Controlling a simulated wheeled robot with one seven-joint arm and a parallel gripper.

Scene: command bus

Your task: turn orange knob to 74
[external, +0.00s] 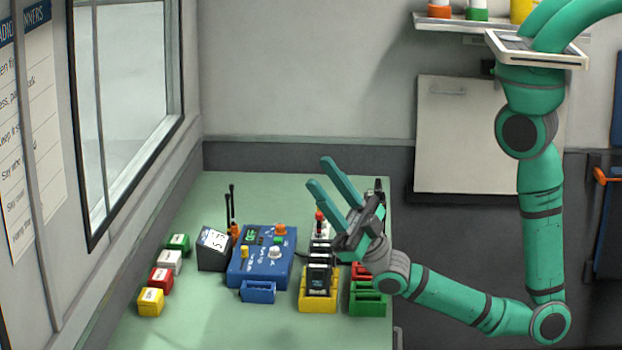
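The orange knob (281,229) sits at the back right of a blue control box (262,268) on the green table. A small dark display with green digits (251,235) is at the box's back left; its number is too small to read surely. A green button (278,241), a white knob (274,253) and a yellow knob (244,252) are also on the box. My gripper (319,172) is open and empty, its two teal fingers apart and pointing up and left. It appears above the table, to the right of the box, and touches no knob.
A dark box with a white screen (213,241) stands left of the blue box. Small colored blocks (161,278) line the left side. A window (125,100) is beyond.

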